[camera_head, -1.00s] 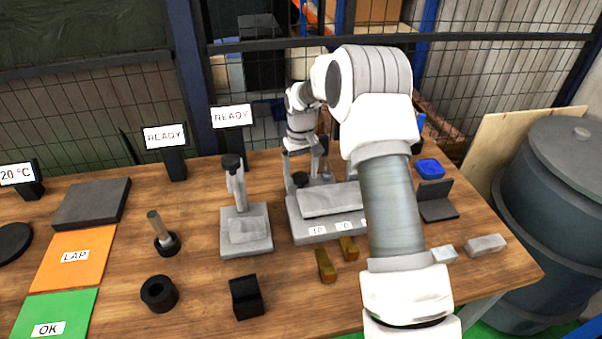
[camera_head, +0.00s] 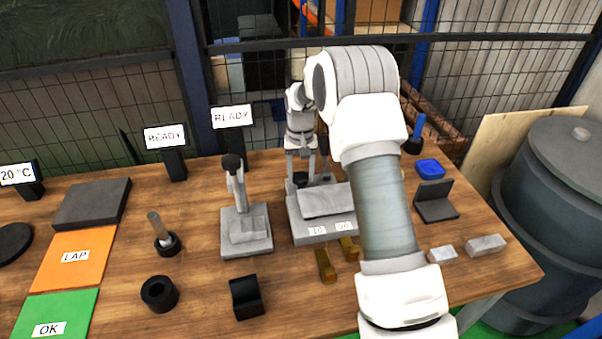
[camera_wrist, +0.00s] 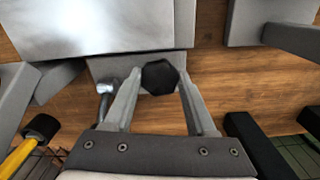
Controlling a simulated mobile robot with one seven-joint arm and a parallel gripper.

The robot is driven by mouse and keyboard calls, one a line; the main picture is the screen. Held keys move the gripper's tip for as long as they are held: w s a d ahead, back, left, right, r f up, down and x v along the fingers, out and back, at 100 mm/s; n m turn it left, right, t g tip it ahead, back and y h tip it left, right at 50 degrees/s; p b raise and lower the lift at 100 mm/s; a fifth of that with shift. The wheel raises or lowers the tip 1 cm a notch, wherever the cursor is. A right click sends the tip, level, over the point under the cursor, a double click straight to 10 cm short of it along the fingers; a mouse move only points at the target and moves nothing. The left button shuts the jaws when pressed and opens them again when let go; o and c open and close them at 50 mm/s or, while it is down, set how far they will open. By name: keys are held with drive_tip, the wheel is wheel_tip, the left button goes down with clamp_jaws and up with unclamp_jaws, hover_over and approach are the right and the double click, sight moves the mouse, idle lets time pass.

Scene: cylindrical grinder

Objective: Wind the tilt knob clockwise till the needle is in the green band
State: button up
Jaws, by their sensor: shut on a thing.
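The tilt knob is a dark faceted knob (camera_wrist: 160,77), seen end-on in the wrist view. My gripper (camera_wrist: 160,82) has one finger on each side of it and is shut on it. In the head view the knob (camera_head: 300,180) is partly hidden between my gripper's fingers (camera_head: 306,172), at the back of a grey machine with a flat top block (camera_head: 325,200). White labels show on its front; my arm covers its right side. No needle or green band can be made out in either view.
A smaller grey stand (camera_head: 246,230) with a black-topped post is left of the machine. Two brass blocks (camera_head: 326,266) lie in front. A black open holder (camera_head: 436,202) and a blue tray (camera_head: 430,169) stand to the right.

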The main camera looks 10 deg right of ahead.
sight(301, 176)
drive_tip(key=shift+m, duration=0.3)
drive_tip(key=o, duration=1.4)
drive_tip(key=shift+r, duration=0.15)
drive_tip(key=shift+r+p, duration=0.8)
drive_tip(key=shift+r, duration=7.8)
